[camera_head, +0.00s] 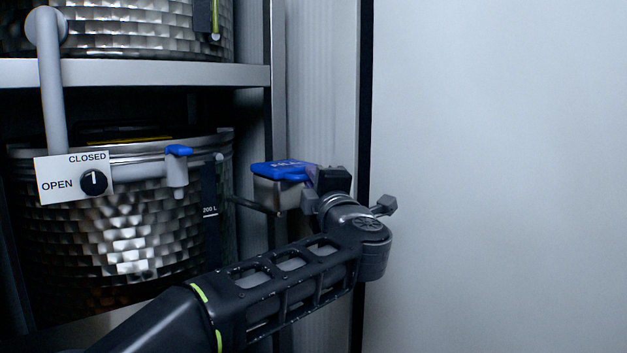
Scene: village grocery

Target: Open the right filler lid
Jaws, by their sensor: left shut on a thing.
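The filler is a small grey box (278,194) with a blue lid (278,169) that carries white lettering. It sits right of the steel tank, in front of the pale wall panel. The lid lies about flat on the box; I cannot tell whether there is a gap under it. My left gripper (318,182) is at the right end of the lid, shut on its edge. The wrist and dark fingers hide that end of the lid and box. My right gripper is not in view.
A dented-pattern steel tank (130,235) stands at left with an OPEN/CLOSED sign (60,170), a black knob (93,182) and a blue-handled tap (178,151). A metal shelf (150,73) is above it. A plain pale panel (500,180) fills the right side.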

